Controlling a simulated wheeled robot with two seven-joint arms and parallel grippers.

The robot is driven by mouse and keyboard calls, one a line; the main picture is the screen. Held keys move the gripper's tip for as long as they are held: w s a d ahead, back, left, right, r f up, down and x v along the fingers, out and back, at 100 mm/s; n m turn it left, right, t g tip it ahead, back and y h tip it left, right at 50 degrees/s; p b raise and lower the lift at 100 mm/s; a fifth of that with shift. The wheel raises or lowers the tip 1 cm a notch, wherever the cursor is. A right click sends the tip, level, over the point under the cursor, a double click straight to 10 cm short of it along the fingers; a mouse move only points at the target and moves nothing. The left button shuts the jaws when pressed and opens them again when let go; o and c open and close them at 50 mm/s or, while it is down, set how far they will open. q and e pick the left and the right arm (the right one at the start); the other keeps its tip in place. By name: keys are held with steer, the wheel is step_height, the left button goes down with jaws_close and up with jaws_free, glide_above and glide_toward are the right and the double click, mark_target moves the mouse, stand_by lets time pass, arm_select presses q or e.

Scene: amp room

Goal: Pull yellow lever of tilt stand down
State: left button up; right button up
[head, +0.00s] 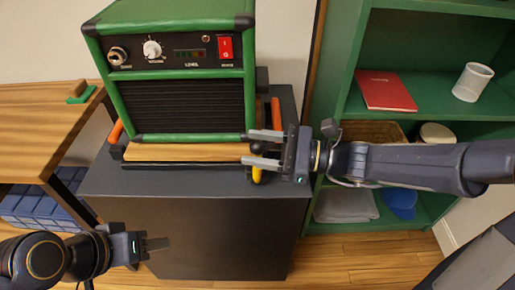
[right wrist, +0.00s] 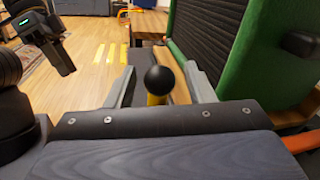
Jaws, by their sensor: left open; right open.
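A green amplifier (head: 180,75) stands on the wooden board of the tilt stand (head: 190,152), on top of a dark grey cabinet. The yellow lever (head: 257,173) is at the stand's right front corner, with a black ball knob (right wrist: 160,80) on its end. My right gripper (head: 252,148) reaches in from the right and is open, its fingers above and below the lever's knob. In the right wrist view the knob sits between the two fingers, apart from both. My left gripper (head: 158,245) is open and empty, low at the left before the cabinet.
A green shelf (head: 430,105) at the right holds a red book (head: 385,90) and a white cup (head: 472,82). A wooden bench (head: 40,125) stands at the left. Orange bars (head: 275,112) show beside the amplifier. The cabinet top (head: 200,182) is bare in front of the stand.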

steer(key=shift+a, duration=0.25)
steer(key=shift+c, duration=0.2)
jaws_close()
